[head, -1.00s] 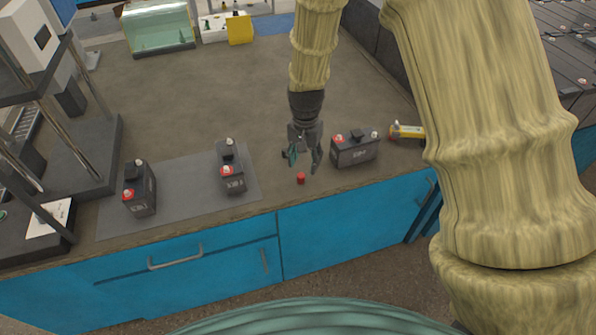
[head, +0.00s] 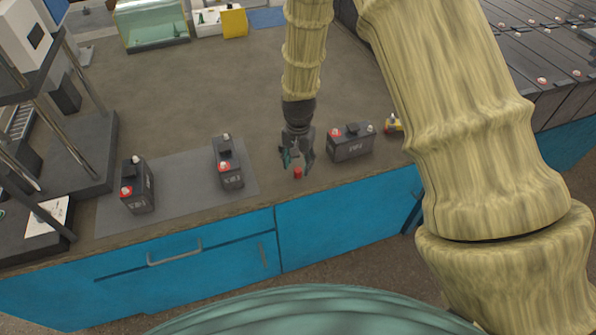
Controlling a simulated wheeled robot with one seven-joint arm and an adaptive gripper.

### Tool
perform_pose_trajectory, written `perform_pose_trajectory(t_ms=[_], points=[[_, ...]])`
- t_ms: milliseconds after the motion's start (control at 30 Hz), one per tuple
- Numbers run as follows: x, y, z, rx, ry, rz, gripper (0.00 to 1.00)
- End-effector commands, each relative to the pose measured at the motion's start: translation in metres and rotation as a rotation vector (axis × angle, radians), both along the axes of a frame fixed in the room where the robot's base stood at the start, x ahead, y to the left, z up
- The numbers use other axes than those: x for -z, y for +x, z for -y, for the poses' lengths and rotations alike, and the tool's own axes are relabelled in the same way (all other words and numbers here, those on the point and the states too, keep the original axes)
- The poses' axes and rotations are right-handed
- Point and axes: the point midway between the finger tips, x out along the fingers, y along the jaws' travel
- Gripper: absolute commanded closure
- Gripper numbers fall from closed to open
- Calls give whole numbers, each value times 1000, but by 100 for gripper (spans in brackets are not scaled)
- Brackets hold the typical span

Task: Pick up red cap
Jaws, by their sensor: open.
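A small red cap (head: 298,173) stands on the brown worktop near its front edge, apart from the batteries. My gripper (head: 296,166) points down right over it, with its fingers apart, one on each side of the cap in the picture. I cannot tell whether the fingers touch the cap or how high the tips are above the worktop. The black battery (head: 350,144) to the right of my gripper has a red cap on its left terminal.
Two more black batteries, a middle one (head: 228,162) and a left one (head: 137,186), stand on a grey mat (head: 190,185). A dark rack (head: 75,150) stands at left.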

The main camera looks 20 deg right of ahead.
Motion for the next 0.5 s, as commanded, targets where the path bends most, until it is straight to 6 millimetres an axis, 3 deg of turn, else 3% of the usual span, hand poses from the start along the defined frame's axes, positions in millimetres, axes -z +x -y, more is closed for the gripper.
perform_pose_trajectory(t_ms=[300,500], points=[[31,2,-1,0,0,-1,51],[40,2,-1,0,0,0,51]])
